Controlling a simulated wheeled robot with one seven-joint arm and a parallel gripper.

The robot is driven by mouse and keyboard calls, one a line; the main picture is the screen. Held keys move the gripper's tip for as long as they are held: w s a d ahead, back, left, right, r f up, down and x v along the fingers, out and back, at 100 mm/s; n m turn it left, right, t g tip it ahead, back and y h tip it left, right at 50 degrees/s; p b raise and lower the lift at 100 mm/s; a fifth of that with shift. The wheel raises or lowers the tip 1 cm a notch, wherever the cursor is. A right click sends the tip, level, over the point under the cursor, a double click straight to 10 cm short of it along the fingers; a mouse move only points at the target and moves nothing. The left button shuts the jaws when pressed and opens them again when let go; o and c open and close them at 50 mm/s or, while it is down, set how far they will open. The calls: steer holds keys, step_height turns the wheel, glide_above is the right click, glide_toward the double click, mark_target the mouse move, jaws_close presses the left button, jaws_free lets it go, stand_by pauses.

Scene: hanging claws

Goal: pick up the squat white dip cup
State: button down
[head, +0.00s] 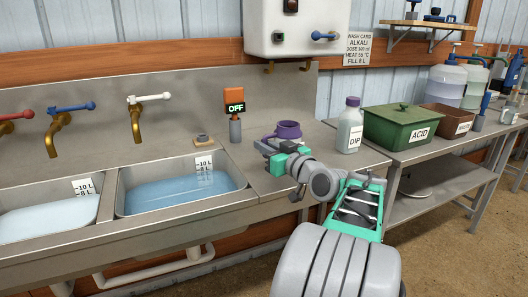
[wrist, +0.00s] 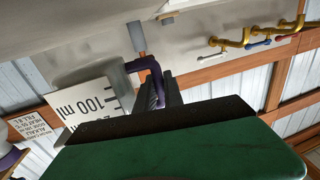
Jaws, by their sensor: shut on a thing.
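The squat cup (head: 288,130) has a purple rim and handle and appears at the drainboard, partly hidden behind my gripper (head: 266,148). In the wrist view its pale body (wrist: 70,76) carries a white "100 ml" scale label, and its purple handle (wrist: 153,68) runs between the dark fingers of my gripper (wrist: 158,92). My gripper is shut on the handle. I cannot tell whether the cup's base touches the steel.
A white DIP bottle (head: 349,127) and a green ACID box (head: 402,127) stand to the right. An orange OFF display (head: 234,104) stands behind left. A water-filled basin (head: 180,190) lies left. A white wall heater (head: 297,25) hangs above.

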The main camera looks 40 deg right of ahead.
steer(key=s+a+r+p, duration=0.1)
steer(key=s+a+r, duration=0.5)
steer(key=s, duration=0.4)
steer(key=shift+a+r, duration=0.35)
steer(key=shift+r, duration=0.55)
steer(key=shift+s, duration=0.1)
stand_by(1.1)
steer(key=c, duration=2)
jaws_free()
jaws_close()
